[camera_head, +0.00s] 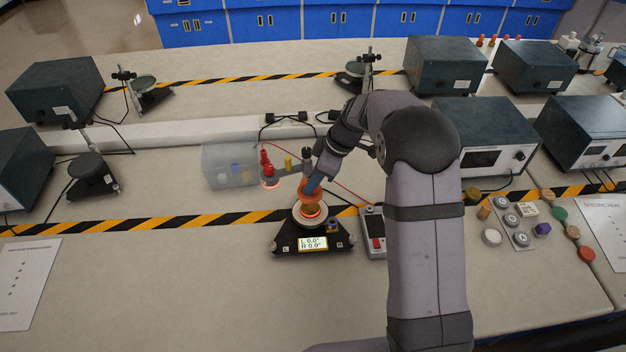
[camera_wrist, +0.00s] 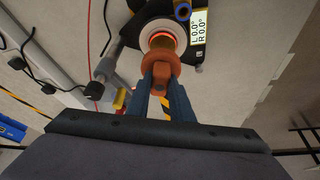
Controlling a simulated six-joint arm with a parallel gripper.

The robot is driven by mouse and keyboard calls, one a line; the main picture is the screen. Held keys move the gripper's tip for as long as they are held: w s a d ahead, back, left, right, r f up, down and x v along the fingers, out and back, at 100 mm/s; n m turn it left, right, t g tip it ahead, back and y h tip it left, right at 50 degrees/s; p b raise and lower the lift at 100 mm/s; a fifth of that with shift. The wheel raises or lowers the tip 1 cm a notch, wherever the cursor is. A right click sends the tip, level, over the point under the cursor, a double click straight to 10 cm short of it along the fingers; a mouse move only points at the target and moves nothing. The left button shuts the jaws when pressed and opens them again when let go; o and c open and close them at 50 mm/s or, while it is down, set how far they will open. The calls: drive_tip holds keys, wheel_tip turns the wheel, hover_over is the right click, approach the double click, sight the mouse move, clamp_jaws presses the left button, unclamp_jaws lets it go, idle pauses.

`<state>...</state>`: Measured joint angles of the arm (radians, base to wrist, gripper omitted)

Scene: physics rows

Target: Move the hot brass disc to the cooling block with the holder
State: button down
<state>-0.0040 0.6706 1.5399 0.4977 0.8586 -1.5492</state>
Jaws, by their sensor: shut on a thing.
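My gripper (camera_head: 314,183) has blue fingers and is shut on the orange holder (camera_head: 307,192). In the wrist view the fingers (camera_wrist: 162,85) close around the holder's block (camera_wrist: 161,72). The brass disc (camera_head: 310,210), with a glowing orange-red rim, is below the holder; its glow also shows in the wrist view (camera_wrist: 162,40). It is over the pale round plate (camera_head: 298,217) of a black stand with a lit display. Whether the disc touches the plate is hard to tell. I cannot tell which thing is the cooling block.
A clear box (camera_head: 229,164) stands further left. Small discs and blocks lie at right. The front left bench is mostly clear.

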drive_tip(key=shift+f+b, duration=1.1)
drive_tip(key=shift+f, duration=1.3)
drive_tip(key=shift+f+b, duration=1.05)
drive_tip(key=shift+b, duration=0.25)
idle(0.5)
drive_tip(key=shift+s+f+b, duration=0.2)
drive_tip(key=shift+f+b, duration=0.1)
drive_tip(key=shift+b, duration=0.35)
idle(3.2)
